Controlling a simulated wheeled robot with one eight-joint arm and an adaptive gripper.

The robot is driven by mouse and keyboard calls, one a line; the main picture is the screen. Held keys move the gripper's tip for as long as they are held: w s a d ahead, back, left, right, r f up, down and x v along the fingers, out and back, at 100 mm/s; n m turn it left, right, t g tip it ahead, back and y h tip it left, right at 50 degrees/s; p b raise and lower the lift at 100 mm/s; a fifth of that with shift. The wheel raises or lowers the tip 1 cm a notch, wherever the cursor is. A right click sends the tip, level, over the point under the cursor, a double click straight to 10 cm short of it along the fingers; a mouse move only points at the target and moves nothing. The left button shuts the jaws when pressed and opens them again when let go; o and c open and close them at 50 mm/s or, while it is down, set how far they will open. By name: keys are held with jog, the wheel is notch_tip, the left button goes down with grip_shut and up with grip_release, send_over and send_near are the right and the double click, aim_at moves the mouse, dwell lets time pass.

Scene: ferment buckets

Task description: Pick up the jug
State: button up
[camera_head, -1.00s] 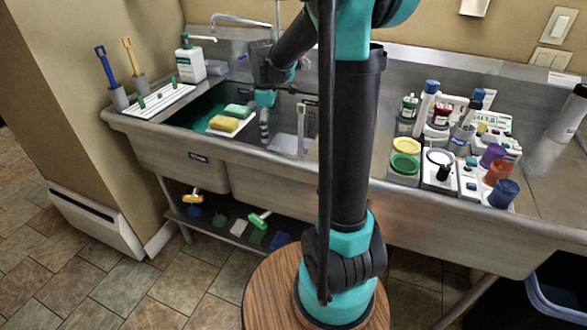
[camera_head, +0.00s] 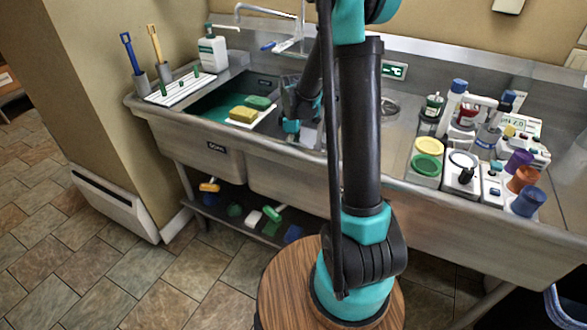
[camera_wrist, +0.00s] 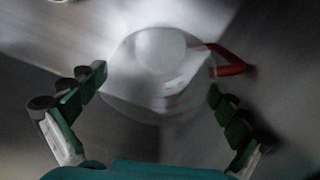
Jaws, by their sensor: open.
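The jug (camera_wrist: 150,65) is a pale, see-through round vessel with a red handle (camera_wrist: 230,62) on its right side. In the wrist view it lies ahead of my gripper (camera_wrist: 158,88), between the two spread fingers. My gripper is open, and I see no clear contact with the jug. In the head view my gripper (camera_head: 291,126) is low over the sink, right of the sponges. The jug cannot be clearly made out there; my arm and gripper block part of that area.
A yellow sponge (camera_head: 242,114) and a green sponge (camera_head: 257,102) lie left of my gripper. A faucet (camera_head: 275,11) is behind. Bottles and cups, including a blue cup (camera_head: 527,202), crowd the right counter. The sink's front rim (camera_head: 250,146) is close by.

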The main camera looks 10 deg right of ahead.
jog(key=shift+s+d+f, duration=0.1)
jog(key=shift+d+f, duration=0.05)
jog(key=shift+f, duration=2.45)
jog(key=shift+c, duration=0.6)
jog(key=c, duration=0.8)
jog(key=shift+o, duration=0.2)
jog(key=shift+r, duration=0.15)
